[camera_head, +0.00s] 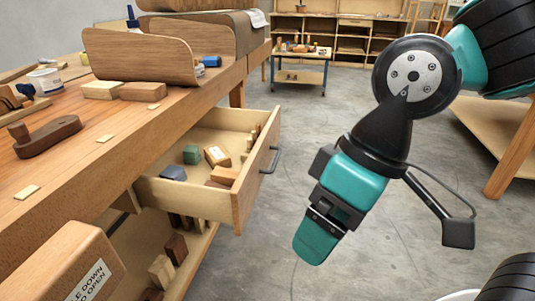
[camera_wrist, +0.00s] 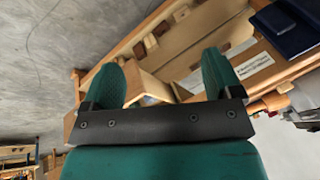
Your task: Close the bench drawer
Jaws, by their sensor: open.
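The bench drawer (camera_head: 236,200) is pulled out from under the workbench (camera_head: 75,180) on the left. It holds several small wooden blocks and a green and a blue block. A dark bar handle (camera_head: 270,160) is on its front. My gripper (camera_head: 315,245) hangs in the air to the right of the drawer front, apart from it, pointing down. In the wrist view the two teal fingers of my gripper (camera_wrist: 160,75) are spread with nothing held between them. Wooden surfaces of the bench lie beyond the fingers there; I cannot tell the drawer's parts clearly.
A lower shelf (camera_head: 200,250) with blocks is under the drawer. A box with a label (camera_head: 65,270) stands at the lower left. A bent wooden panel (camera_head: 140,57) stands on the bench. The concrete floor (camera_head: 310,120) right of the drawer is clear.

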